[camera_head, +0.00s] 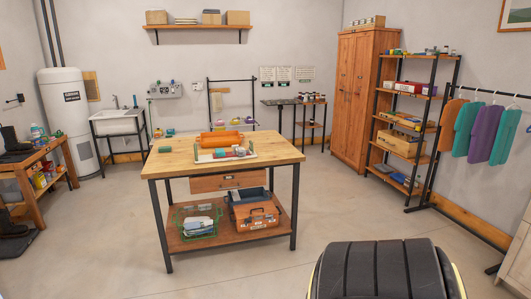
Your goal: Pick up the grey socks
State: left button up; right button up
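I cannot make out grey socks for certain. A green wire basket (180,236) on the lower shelf of the wooden worktable (170,163) holds pale and bluish items (198,222), too small to identify. On the tabletop, a shallow tray (250,156) holds a small green roll and other small things, with an orange roll (222,139) behind it. A small green item (165,149) lies near the table's left edge. Neither of my grippers is in view.
An orange toolbox (257,215) shares the lower shelf. A side bench (40,158) and water heater (68,115) stand left. A wardrobe (352,95), loaded shelves (405,125) and a clothes rack (490,94) stand right. Concrete floor (335,195) is clear around the table.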

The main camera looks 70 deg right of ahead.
aim_at(240, 151)
jog(key=z, duration=1)
jog(key=i, duration=0.85)
jog(key=z, duration=1.15)
jog(key=i, duration=0.8)
jog(key=z, duration=0.1)
